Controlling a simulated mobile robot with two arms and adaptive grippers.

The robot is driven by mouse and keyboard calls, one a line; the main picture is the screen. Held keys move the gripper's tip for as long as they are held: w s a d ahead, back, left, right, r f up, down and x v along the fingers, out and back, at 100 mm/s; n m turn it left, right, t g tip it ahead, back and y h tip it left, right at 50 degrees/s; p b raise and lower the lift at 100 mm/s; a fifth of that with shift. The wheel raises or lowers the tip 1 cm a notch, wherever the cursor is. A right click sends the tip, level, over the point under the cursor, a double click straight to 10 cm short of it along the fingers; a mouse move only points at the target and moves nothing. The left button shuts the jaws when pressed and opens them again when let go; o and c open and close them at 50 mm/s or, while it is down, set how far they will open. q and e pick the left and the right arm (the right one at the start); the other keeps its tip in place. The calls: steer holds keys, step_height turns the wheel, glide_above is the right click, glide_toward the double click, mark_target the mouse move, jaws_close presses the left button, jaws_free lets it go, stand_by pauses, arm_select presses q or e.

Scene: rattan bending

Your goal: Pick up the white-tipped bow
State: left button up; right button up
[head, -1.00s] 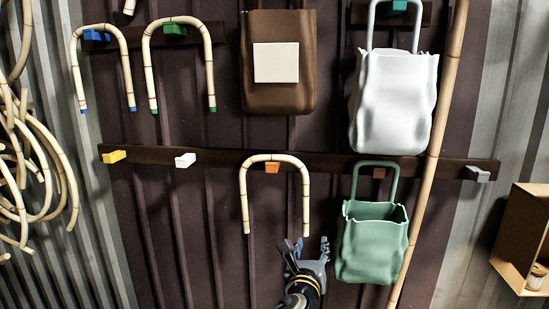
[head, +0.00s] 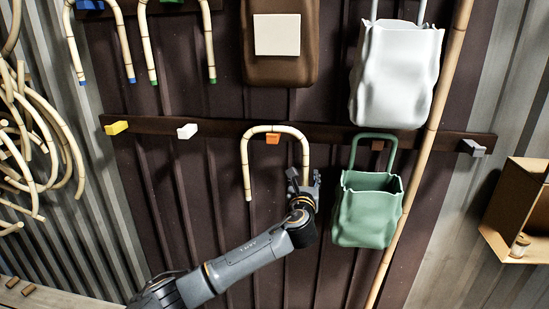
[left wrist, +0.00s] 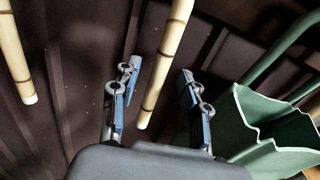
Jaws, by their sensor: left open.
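The white-tipped bow (head: 246,170) is a pale, bamboo-like arch hanging on the orange peg (head: 273,139) of the lower rail. Its left leg ends in a white tip in the left wrist view (left wrist: 29,98). My left gripper (head: 304,178) is at the lower end of the bow's right leg and partly hides it. In the left wrist view the open fingers (left wrist: 158,82) stand on either side of that right leg (left wrist: 166,62), with gaps showing on both sides. My right gripper is not in view.
A green bag (head: 367,212) hangs close to the right of my left gripper. A white bag (head: 395,75) and brown bag (head: 280,60) hang above. Yellow (head: 117,127) and white (head: 187,131) pegs are empty. Blue- and green-tipped bows hang upper left.

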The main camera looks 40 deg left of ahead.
mark_target(305, 174)
arm_select(q)
steer(key=shift+x, duration=1.55)
steer(key=shift+d+f, duration=0.1)
steer(key=shift+c, duration=0.2)
jaws_close()
